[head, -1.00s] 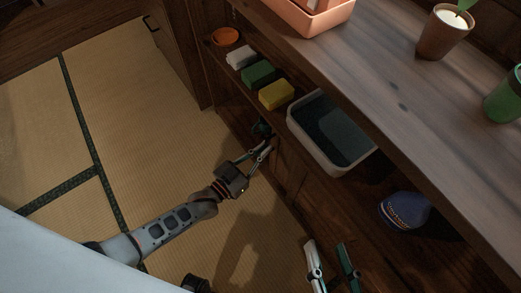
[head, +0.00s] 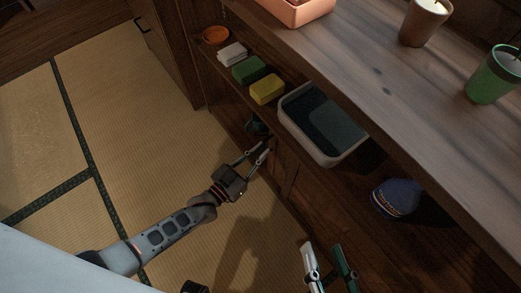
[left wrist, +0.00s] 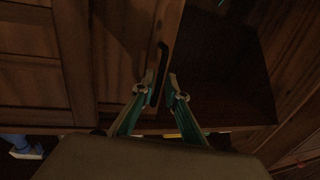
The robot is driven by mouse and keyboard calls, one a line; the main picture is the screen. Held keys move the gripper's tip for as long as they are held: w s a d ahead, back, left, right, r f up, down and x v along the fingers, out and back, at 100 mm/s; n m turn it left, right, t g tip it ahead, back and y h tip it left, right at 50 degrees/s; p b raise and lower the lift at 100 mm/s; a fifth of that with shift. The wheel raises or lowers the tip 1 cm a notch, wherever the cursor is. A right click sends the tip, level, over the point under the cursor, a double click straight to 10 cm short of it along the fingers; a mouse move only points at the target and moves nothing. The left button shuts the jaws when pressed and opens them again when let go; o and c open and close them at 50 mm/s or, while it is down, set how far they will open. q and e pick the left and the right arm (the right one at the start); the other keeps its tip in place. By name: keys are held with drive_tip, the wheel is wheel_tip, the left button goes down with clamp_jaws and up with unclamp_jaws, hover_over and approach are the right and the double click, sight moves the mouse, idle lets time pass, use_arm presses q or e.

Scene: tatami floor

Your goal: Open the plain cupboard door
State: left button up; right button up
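The plain cupboard door (left wrist: 124,38) is brown wood below the counter. Its dark bar handle (left wrist: 158,75) shows in the left wrist view. My left gripper (left wrist: 160,80) has its fingertips apart, one on each side of the handle; I cannot tell whether either touches it. In the head view my left gripper (head: 259,150) is low at the cupboard front, and the handle there is hard to make out. A dark hollow (left wrist: 222,70) lies right of the door's edge in the wrist view. My right gripper (head: 331,266) is open and empty at the bottom of the head view.
A shelf under the wooden counter (head: 385,85) holds a grey basin (head: 333,155), a yellow sponge (head: 267,89), a green sponge (head: 248,70), white cloths (head: 231,52), an orange dish (head: 215,35) and a blue bottle (head: 396,198). The tatami floor (head: 120,110) at left is clear.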

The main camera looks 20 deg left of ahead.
use_arm(q)
drive_tip(key=shift+r, duration=0.1)
drive_tip(key=v, duration=1.2)
drive_tip(key=shift+d, duration=0.1)
